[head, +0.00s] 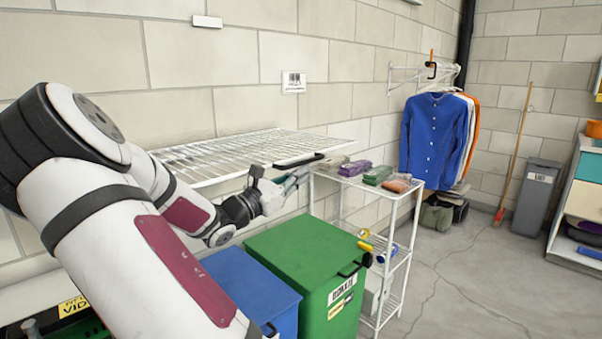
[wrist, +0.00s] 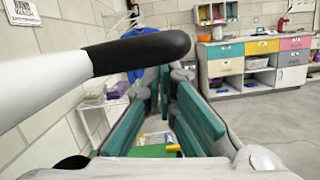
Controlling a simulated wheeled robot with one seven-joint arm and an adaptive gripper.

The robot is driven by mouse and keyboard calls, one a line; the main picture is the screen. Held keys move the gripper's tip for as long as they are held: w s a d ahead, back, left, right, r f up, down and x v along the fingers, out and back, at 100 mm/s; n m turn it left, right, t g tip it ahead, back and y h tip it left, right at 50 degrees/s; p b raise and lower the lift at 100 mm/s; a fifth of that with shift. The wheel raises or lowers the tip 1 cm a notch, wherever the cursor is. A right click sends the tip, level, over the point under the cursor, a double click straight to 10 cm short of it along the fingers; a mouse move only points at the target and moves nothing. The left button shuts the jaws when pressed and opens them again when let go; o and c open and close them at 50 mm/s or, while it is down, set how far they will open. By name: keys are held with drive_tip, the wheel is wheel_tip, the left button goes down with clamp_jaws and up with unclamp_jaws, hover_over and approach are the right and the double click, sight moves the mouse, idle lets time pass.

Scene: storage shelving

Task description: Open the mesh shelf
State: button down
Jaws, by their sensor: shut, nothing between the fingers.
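The white mesh shelf (head: 235,150) stands out level from the block wall, over the blue and green bins. A black handle (head: 298,160) sits at its right front corner. My gripper (head: 298,176) is just below and in front of that handle, shut, with nothing held. In the wrist view a white bar with a black rounded end (wrist: 140,52), seemingly the shelf's edge and handle, crosses close above my gripper's teal-padded fingers (wrist: 163,90). I cannot tell whether the gripper touches it.
A green bin (head: 295,255) and a blue bin (head: 245,285) stand below the shelf. A white wire rack (head: 400,200) with folded cloths is just right of my gripper. Hanging shirts (head: 432,135) are farther back. The floor at right is clear.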

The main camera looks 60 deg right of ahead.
sight(300, 152)
drive_tip(key=shift+n+t, duration=0.4)
drive_tip(key=shift+n, duration=0.5)
drive_tip(key=shift+r+p, duration=2.8)
drive_tip(key=shift+p, duration=0.75)
